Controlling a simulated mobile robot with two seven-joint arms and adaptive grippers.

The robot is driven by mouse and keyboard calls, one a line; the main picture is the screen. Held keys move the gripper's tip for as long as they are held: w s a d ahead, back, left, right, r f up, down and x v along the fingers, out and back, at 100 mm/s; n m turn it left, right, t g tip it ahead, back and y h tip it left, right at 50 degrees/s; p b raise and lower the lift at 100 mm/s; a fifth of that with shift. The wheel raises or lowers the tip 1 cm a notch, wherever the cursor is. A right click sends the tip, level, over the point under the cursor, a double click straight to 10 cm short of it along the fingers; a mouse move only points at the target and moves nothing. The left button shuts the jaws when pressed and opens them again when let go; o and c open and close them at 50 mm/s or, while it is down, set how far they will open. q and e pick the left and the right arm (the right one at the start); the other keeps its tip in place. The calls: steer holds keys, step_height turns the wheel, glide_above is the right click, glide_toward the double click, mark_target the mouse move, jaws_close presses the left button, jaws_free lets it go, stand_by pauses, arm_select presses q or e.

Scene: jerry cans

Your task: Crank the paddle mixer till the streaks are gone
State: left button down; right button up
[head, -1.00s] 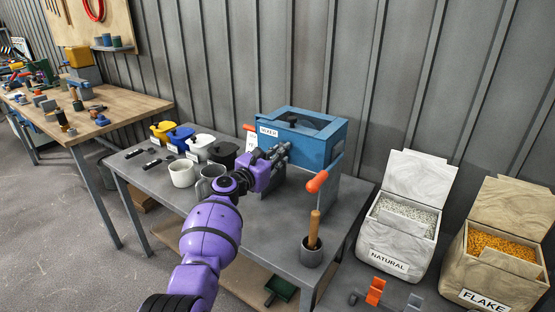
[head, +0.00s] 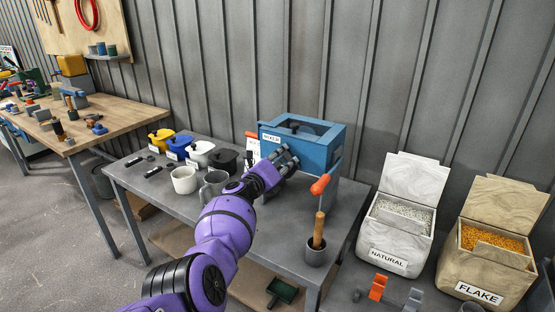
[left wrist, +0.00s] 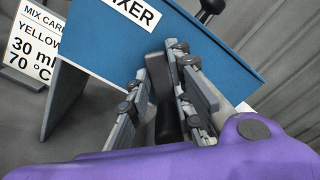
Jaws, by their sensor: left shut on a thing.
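The blue paddle mixer (head: 318,142), labelled MIXER, stands at the back of the grey table (head: 250,228). Its crank with an orange grip (head: 320,185) is on its right side. My left gripper (head: 286,163) is at the mixer's front face, left of the orange grip and apart from it. In the left wrist view my left gripper (left wrist: 165,95) is shut on a dark grey part (left wrist: 157,75) below the MIXER label; I cannot tell exactly what that part is. The mix inside and any streaks are hidden. My right gripper is not in view.
A white mug (head: 183,180) and grey mug (head: 213,184) stand left of my forearm, before several coloured tubs. A grey pot with a wooden-handled tool (head: 317,250) stands at the right front. NATURAL (head: 390,258) and FLAKE (head: 478,291) bins stand right. A mix card (left wrist: 32,45) is beside the mixer.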

arm_select(q)
steer(key=shift+s+d+n, duration=0.1)
steer(key=shift+n, duration=1.3)
steer(key=c, duration=1.6)
jaws_free()
steer(key=shift+c, duration=0.2)
steer(key=shift+o, duration=0.4)
steer(key=shift+r, duration=0.1)
